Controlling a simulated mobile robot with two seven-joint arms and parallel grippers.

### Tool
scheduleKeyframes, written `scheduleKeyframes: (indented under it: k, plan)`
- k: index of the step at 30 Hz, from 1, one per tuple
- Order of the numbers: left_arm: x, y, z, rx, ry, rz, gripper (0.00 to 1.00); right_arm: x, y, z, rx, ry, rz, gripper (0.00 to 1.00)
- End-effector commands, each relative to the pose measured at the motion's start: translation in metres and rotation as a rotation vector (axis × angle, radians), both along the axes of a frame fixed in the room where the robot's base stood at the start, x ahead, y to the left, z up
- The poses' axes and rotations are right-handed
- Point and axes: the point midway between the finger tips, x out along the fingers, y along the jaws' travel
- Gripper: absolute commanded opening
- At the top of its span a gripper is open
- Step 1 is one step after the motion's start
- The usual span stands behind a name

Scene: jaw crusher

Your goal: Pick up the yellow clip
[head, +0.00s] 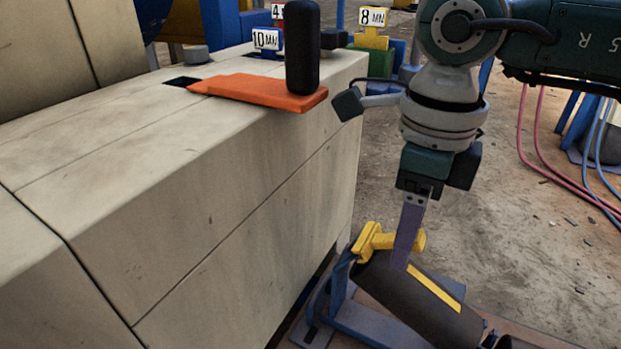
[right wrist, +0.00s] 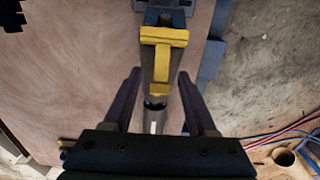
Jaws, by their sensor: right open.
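The yellow clip (head: 372,241) sits low beside the big beige housing, at the upper end of a dark cylinder. In the right wrist view the clip (right wrist: 163,38) looks T-shaped, with its crossbar away from me and its stem pointing toward my jaws. My right gripper (head: 404,258) points down at the clip, and its finger hides part of it in the head view. In the right wrist view my right gripper (right wrist: 160,75) is open, one finger on each side of the stem's line; the crossbar lies beyond the fingertips. I cannot tell whether they touch. My left gripper is not seen.
The beige housing (head: 230,190) stands close on the left. On it lie an orange wedge (head: 260,92) and an upright black handle (head: 302,50). The dark cylinder (head: 425,305) with a yellow stripe rests on a blue stand (head: 375,325). Hoses (head: 545,150) lie at right; the dirt floor there is mostly clear.

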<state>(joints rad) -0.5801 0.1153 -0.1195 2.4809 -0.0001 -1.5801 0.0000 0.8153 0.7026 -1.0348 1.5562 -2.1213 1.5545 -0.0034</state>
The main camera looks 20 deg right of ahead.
Motion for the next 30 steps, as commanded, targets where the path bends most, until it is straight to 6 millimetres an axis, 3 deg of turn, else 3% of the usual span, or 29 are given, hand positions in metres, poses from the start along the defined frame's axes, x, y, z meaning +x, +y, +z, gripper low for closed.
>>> scheduleKeyframes:
  k: [6,21,30]
  plan:
    - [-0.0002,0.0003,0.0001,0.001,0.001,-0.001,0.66,0.0001,-0.0002,-0.0004,-0.001,-0.001,0.0,0.56]
    - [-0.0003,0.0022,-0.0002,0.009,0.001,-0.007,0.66,0.0002,-0.0002,-0.0002,0.0,-0.001,0.0,0.0]
    - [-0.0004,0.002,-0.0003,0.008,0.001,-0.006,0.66,0.0003,-0.0002,-0.0002,0.0,-0.001,0.0,0.0]
